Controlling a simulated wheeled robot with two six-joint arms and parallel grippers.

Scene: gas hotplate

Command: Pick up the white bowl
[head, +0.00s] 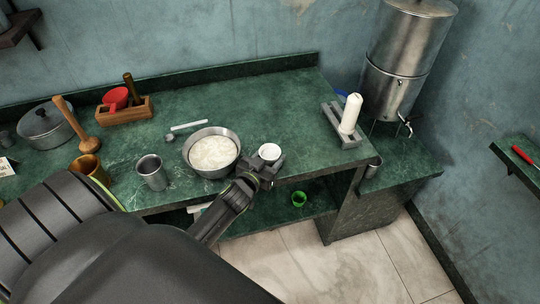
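The small white bowl (269,151) sits near the front edge of the green counter, just right of a metal pan. My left gripper (266,166) reaches in from the lower left, with its fingertips at the near side of the bowl. The gripper covers the bowl's lower near part. I cannot tell whether the fingers touch the bowl or how far apart they are. My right gripper is not in view.
A metal pan (188,151) of white food stands close left of the gripper. A metal cup (152,174) is farther left. A white cylinder (351,113) stands in a grey holder (334,118) at right. The counter (260,100) behind the bowl is clear.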

